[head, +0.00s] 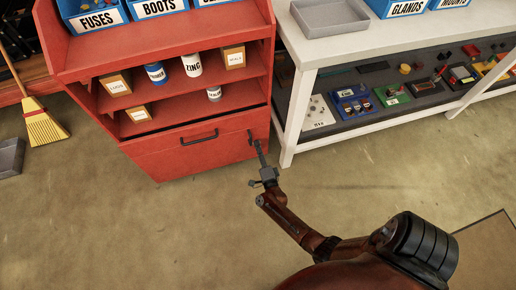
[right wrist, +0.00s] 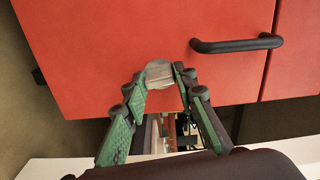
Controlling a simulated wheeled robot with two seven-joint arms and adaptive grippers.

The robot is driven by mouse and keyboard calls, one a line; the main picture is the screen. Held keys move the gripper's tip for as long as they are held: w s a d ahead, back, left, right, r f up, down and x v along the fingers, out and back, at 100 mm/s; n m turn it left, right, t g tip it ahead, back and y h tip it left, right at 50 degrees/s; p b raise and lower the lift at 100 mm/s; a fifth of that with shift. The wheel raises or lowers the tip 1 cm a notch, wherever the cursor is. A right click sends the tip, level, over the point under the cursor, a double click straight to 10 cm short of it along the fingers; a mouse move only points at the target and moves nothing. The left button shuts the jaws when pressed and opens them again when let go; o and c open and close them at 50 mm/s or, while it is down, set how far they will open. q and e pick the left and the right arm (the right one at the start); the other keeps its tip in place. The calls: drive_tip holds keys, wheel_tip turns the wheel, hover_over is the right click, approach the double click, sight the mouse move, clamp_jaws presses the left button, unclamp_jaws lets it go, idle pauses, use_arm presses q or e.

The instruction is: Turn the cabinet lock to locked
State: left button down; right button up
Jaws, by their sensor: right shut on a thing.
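The red cabinet (head: 152,160) stands at upper left of centre in the head view, with a lower front panel carrying a black bar handle (head: 199,138). My right gripper (head: 258,147) reaches the panel's right end. In the right wrist view the round silver lock (right wrist: 159,70) sits on the red face, and the black handle (right wrist: 237,44) is to its right. My right gripper's green and black fingers (right wrist: 160,82) close on the lock from both sides. The lock's marking or turn position cannot be read. My left gripper is out of view.
A white workbench (head: 288,130) stands close to the right of the cabinet, with several coloured trays on its lower shelf. The floor in front is clear.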

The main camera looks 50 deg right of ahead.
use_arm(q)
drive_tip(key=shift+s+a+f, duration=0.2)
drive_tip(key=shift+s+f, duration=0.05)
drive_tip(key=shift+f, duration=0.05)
use_arm(e)
drive_tip(key=shift+m, duration=0.8)
drive_tip(key=shift+d, duration=0.1)
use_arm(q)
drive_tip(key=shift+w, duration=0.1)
use_arm(e)
drive_tip(key=o, duration=0.7)
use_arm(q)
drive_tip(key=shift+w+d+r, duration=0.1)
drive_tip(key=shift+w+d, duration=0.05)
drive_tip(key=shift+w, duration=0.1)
use_arm(e)
drive_tip(key=o, duration=0.4)
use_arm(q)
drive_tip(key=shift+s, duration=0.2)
